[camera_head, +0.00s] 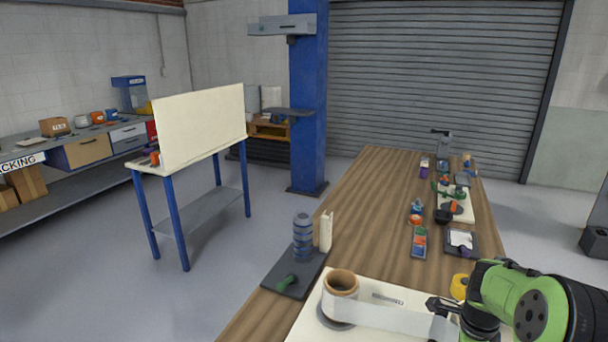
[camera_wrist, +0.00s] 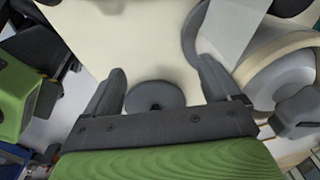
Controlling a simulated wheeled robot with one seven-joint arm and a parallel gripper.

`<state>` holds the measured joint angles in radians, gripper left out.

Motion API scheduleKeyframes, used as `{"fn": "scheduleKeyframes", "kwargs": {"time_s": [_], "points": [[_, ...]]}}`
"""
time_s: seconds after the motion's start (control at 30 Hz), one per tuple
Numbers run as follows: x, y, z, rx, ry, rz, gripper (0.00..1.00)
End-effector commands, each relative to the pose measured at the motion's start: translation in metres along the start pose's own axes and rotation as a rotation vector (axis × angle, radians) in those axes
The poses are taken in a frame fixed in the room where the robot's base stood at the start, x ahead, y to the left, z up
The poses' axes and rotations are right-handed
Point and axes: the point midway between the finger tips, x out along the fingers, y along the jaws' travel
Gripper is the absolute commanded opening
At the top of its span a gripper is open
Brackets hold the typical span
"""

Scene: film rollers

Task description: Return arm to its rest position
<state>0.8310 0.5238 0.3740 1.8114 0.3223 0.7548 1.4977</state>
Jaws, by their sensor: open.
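My green arm comes in at the lower right of the head view, and my dark gripper (camera_head: 442,306) is low over the near end of the workbench. In the wrist view, my gripper (camera_wrist: 158,78) has its two fingers wide apart with nothing held between them. A grey round disc (camera_wrist: 155,97) lies beyond the palm on a cream board (camera_wrist: 130,40). A film roll with a brown core (camera_head: 342,281) stands on the cream board (camera_head: 312,325). Its pale film strip (camera_head: 385,318) runs right, towards my gripper. Whether the gripper touches the strip is unclear.
A yellow item (camera_head: 459,286) is close beside my arm. Several small parts stand farther along the wooden bench (camera_head: 365,230). The floor at left is clear.

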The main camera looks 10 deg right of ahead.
Motion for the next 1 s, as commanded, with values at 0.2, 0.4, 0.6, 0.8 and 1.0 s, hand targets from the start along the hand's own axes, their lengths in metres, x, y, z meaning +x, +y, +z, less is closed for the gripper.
{"fn": "scheduleKeyframes", "kwargs": {"time_s": [0.2,0.4,0.6,0.8,1.0], "points": [[-0.127,0.069,0.059,-0.728,0.074,-0.157,0.96],[-0.201,0.17,0.085,-1.45,0.128,-0.322,0.96],[-0.222,0.251,0.082,-2.019,0.162,-0.501,0.96],[-0.221,0.27,0.08,-2.179,0.175,-0.558,0.96],[-0.22,0.269,0.08,-2.175,0.176,-0.556,0.96]]}}
